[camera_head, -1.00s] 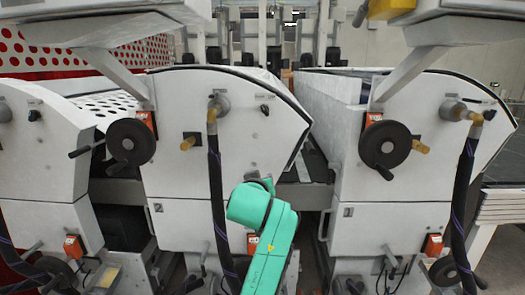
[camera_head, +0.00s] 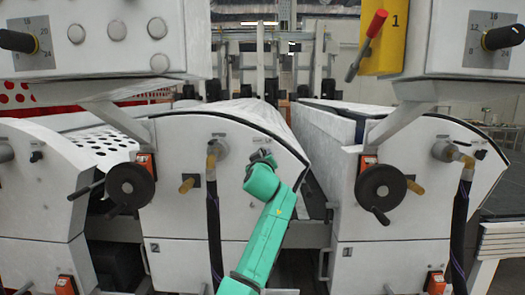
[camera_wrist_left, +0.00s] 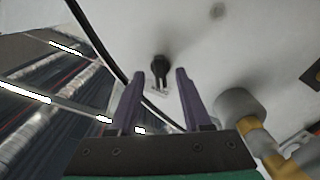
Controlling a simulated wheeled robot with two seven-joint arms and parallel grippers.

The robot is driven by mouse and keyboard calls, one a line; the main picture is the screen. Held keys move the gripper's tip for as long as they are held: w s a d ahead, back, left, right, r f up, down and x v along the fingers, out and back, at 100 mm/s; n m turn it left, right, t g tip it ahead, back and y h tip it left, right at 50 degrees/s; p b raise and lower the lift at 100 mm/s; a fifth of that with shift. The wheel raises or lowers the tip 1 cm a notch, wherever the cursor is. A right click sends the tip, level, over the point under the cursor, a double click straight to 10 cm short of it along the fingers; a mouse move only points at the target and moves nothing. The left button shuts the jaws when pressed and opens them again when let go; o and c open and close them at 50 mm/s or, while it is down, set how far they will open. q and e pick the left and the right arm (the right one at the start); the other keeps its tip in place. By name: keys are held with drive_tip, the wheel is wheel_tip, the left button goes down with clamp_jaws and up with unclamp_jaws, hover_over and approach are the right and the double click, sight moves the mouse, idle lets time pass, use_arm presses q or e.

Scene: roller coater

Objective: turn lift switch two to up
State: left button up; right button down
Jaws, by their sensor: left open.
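The lift switch of unit two is a small black knob (camera_wrist_left: 160,70) on a white panel in the left wrist view. It sits ahead of and between the two fingers of my left gripper (camera_wrist_left: 155,97), which is open and empty. In the head view the left gripper (camera_head: 262,158) is at the upper right of the white side panel (camera_head: 178,140) marked 2. There I cannot tell the switch apart from the dark gripper in front of it. Whether a finger touches the knob cannot be told. My right gripper is not in view.
A grey fitting (camera_wrist_left: 240,108) with a yellow hose end stands close right of the fingers. In the head view a black hose (camera_head: 213,235) hangs left of my arm. A handwheel (camera_head: 131,186) juts out further left. Unit one's panel (camera_head: 405,215) stands at right.

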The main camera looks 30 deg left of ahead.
use_arm(q)
drive_tip(key=shift+w+a, duration=0.2)
drive_tip(key=shift+w, duration=0.2)
clamp_jaws()
